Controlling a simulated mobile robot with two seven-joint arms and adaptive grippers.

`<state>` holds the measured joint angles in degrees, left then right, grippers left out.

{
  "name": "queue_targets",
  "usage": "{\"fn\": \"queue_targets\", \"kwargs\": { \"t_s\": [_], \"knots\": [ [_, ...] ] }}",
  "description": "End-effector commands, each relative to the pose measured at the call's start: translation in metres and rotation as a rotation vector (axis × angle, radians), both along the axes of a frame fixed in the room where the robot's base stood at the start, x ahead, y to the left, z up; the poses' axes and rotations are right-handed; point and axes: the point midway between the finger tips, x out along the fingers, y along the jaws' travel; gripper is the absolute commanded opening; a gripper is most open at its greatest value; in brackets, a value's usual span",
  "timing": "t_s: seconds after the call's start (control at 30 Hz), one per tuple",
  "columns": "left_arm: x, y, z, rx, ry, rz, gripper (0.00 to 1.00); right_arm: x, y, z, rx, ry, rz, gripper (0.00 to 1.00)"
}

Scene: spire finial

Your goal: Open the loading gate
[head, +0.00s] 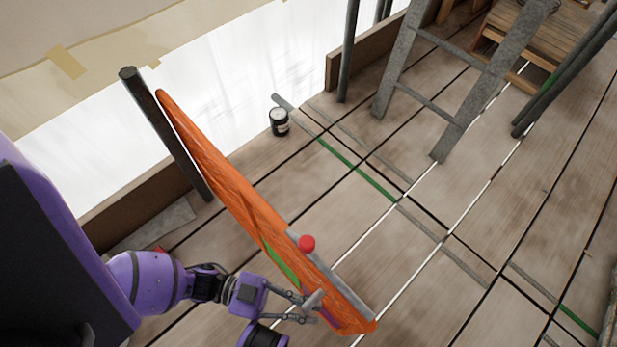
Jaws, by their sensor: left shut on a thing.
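The loading gate (235,195) is a long orange panel. It runs from beside a dark post (165,130) at the upper left down to the lower middle, over the plank floor. A grey bar with a red knob (307,243) lies along its near end, and a green strip marks its side. My left gripper (312,306) is at the near end of the gate, shut on a short grey handle there. The fingers partly hide the handle. My right gripper is not identifiable in this view.
A dark can (279,122) stands on the floor beyond the gate, near the open white edge. A grey ladder (440,85) and a wooden pallet (535,45) stand at the upper right. Low toe boards (140,190) line the edge.

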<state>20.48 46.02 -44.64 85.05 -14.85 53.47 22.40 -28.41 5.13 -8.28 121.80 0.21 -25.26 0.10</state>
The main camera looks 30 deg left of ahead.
Motion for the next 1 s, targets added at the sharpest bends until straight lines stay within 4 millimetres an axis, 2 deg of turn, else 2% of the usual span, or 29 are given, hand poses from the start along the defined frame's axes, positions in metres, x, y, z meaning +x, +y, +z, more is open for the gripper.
{"fn": "queue_targets", "kwargs": {
  "t_s": [0.57, 0.6, 0.73, 1.0],
  "knots": [
    [0.0016, 0.0044, -0.0024, 0.009, 0.001, 0.004, 0.00, 0.0004, -0.0003, 0.0003, 0.000, -0.001, 0.000, 0.40],
    [0.0017, 0.0044, -0.0024, 0.009, 0.001, 0.004, 0.14, 0.0004, -0.0003, 0.0003, 0.000, -0.001, 0.000, 0.40],
    [0.0013, 0.0037, -0.0017, 0.007, 0.001, 0.003, 0.31, 0.0005, -0.0004, 0.0003, -0.001, -0.001, 0.000, 0.40],
    [0.0007, 0.0024, -0.0007, 0.003, 0.001, 0.001, 0.33, 0.0005, -0.0006, 0.0003, -0.001, -0.001, 0.000, 0.40]
  ]
}}
